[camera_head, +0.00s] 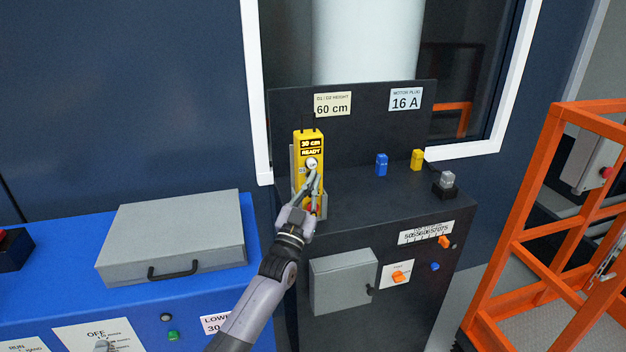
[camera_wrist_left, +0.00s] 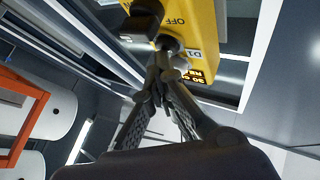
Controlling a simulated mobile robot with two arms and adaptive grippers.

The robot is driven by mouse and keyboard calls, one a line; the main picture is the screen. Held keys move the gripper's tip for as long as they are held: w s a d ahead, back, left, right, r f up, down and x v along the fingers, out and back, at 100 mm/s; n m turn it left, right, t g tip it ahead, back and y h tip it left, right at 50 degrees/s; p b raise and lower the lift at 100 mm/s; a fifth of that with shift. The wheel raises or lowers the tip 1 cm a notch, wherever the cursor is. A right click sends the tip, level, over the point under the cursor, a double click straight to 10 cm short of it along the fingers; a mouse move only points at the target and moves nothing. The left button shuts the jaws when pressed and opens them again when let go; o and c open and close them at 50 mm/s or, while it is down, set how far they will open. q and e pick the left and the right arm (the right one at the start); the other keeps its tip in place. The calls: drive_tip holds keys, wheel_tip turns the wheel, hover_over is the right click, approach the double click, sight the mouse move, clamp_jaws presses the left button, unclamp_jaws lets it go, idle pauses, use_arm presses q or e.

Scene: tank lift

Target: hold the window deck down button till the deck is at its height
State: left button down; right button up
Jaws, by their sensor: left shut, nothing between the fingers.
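A yellow control box (camera_head: 310,142) stands upright in a grey holder on the dark console. Its display reads "30 cm READY". A round white button (camera_head: 312,164) sits below the display. My left gripper (camera_head: 317,178) is shut and empty, its fingertips at the box's face just below the white button. In the left wrist view the fingertips (camera_wrist_left: 167,60) meet the front of the yellow box (camera_wrist_left: 205,25), by a dark round part and a "D1" label. I cannot tell whether a button is pressed in. My right gripper is not in view.
The dark console (camera_head: 350,196) bears a "60 cm" height sign (camera_head: 332,103), a "16 A" sign (camera_head: 405,99) and small blue, yellow and grey plugs. A grey case (camera_head: 175,235) lies on the blue cabinet at left. An orange frame (camera_head: 535,190) stands at right.

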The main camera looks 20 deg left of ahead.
use_arm(q)
drive_tip(key=shift+s+d+p, duration=0.5)
drive_tip(key=shift+s+p, duration=0.2)
drive_tip(key=shift+s, duration=0.1)
drive_tip(key=s+d+p, duration=0.1)
drive_tip(key=s, duration=0.1)
drive_tip(key=s+d+p, duration=0.1)
drive_tip(key=s+p, duration=0.1)
drive_tip(key=shift+d, duration=0.4)
drive_tip(key=shift+f, duration=0.1)
idle(1.5)
